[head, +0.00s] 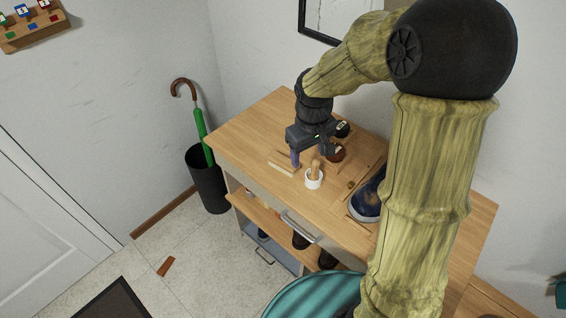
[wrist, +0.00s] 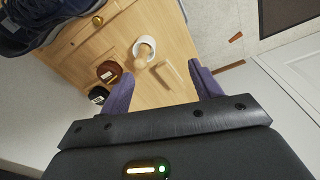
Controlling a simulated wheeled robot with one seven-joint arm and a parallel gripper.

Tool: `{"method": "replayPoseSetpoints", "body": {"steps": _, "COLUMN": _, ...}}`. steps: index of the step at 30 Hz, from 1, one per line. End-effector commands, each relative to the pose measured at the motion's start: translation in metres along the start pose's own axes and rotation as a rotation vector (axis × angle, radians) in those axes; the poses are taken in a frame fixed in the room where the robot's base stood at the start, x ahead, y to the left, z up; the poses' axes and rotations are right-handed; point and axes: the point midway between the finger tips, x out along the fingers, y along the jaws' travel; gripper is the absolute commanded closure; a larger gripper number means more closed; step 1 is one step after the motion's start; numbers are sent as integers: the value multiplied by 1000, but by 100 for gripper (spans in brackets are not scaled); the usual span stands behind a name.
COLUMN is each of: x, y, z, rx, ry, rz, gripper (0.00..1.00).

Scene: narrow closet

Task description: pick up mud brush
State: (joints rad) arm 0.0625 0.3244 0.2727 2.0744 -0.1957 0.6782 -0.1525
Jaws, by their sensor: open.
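My gripper (head: 311,155) is open and empty above the wooden bench top. Its purple fingers stand wide apart in the wrist view (wrist: 161,72). A pale wooden strip (head: 281,168) lies near the bench's front edge. It shows between the fingertips in the wrist view (wrist: 178,72). A thing with a tan wooden handle (head: 315,166) stands in a small white cup (head: 314,182), just in front of my gripper. The handle also shows in the wrist view (wrist: 145,51). I cannot tell for sure which of these is the mud brush; no bristles show.
A brown round tin (head: 337,153) and a black tin (wrist: 97,95) stand behind the cup. A dark blue shoe (head: 367,196) is to the right. The bench top (head: 240,132) is clear at the left. An umbrella stand (head: 208,182) is beside it on the floor.

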Motion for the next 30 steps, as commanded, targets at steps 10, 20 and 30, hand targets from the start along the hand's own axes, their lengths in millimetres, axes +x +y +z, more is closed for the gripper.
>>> {"method": "replayPoseSetpoints", "body": {"steps": 10, "x": 5, "y": 0, "z": -114, "rx": -336, "ry": -54, "rz": -59, "gripper": 36}}
{"method": "replayPoseSetpoints", "body": {"steps": 20, "x": 4, "y": 3, "z": -135, "rx": -394, "ry": -59, "rz": -74, "gripper": 36}}
{"method": "replayPoseSetpoints", "body": {"steps": 30, "x": 16, "y": 3, "z": -134, "rx": -394, "ry": -61, "rz": -74, "gripper": 36}}
